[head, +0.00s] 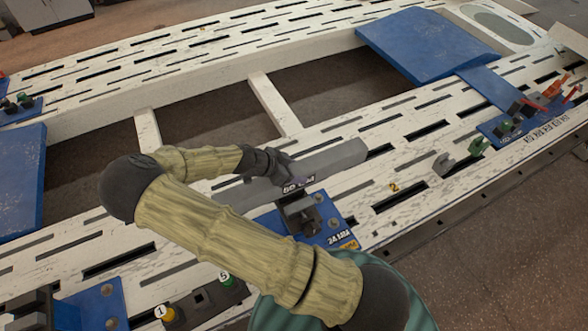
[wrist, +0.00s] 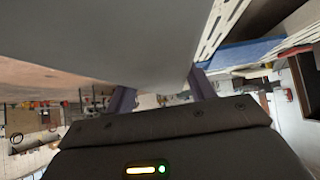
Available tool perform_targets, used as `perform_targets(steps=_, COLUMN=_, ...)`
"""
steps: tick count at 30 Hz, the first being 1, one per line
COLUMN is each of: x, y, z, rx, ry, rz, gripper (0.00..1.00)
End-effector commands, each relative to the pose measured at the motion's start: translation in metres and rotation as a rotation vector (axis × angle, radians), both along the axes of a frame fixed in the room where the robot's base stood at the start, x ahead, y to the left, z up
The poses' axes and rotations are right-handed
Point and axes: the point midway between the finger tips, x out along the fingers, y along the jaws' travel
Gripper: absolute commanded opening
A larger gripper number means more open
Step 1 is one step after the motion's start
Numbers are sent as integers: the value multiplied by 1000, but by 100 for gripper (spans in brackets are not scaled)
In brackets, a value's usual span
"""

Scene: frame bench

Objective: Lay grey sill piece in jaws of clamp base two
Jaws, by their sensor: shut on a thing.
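The grey sill piece (head: 335,160) is a long plain bar over the near slotted beam of the bench. My gripper (head: 268,166) is shut on it near its middle. In the wrist view the sill piece (wrist: 120,40) fills the top, between the two fingers of my gripper (wrist: 160,92). A yellow number 2 (head: 393,187) marks the beam, right of the sill piece.
A black block (head: 200,303) with yellow 1 and green 5 knobs sits at the near left. Blue plates (head: 425,45) lie at the far right. Open gaps lie between the bench beams.

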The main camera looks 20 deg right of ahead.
Motion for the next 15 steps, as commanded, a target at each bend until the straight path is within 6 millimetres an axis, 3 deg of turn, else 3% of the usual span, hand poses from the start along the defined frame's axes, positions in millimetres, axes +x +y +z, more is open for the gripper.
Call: perform_targets(steps=15, x=1, y=-1, z=-32, rx=-1, ry=-3, rz=-1, gripper=0)
